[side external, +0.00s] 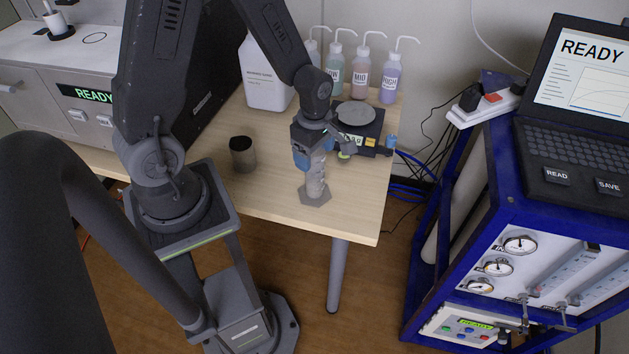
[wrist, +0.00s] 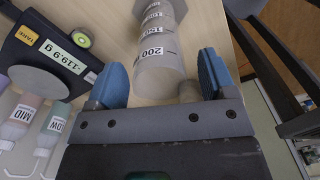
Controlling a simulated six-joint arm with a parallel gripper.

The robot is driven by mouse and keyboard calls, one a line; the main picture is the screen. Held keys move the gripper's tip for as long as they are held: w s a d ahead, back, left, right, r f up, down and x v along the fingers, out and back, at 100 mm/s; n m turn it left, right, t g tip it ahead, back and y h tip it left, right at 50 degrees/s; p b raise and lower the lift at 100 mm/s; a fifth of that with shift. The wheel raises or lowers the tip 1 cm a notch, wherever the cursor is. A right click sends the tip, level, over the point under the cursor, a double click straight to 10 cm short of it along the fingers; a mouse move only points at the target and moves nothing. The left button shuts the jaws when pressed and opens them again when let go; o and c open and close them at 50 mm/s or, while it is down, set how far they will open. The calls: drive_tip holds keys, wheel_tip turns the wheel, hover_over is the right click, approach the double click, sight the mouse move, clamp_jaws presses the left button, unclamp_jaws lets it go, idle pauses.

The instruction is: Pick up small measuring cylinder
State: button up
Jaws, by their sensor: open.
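The measuring cylinder (side external: 315,183) is clear grey with a hexagonal base and stands upright on the wooden table near its front right part. In the wrist view the cylinder (wrist: 160,48) shows printed marks, with 200 nearest to me. My gripper (side external: 313,158) points down at the upper part of the cylinder. In the wrist view my gripper (wrist: 160,62) is open, with one blue finger on each side of the cylinder and gaps visible between. The cylinder's top is partly hidden by the gripper.
A black scale (side external: 364,130) stands close behind the cylinder, reading -119.9 g in the wrist view. Wash bottles (side external: 361,72) and a white jug (side external: 264,78) stand at the back. A dark cup (side external: 242,154) stands to the left. The table's front edge is close.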

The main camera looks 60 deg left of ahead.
drive_tip(key=shift+f, duration=0.3)
drive_tip(key=shift+c, duration=0.2)
clamp_jaws()
idle(0.4)
drive_tip(key=shift+r, duration=0.2)
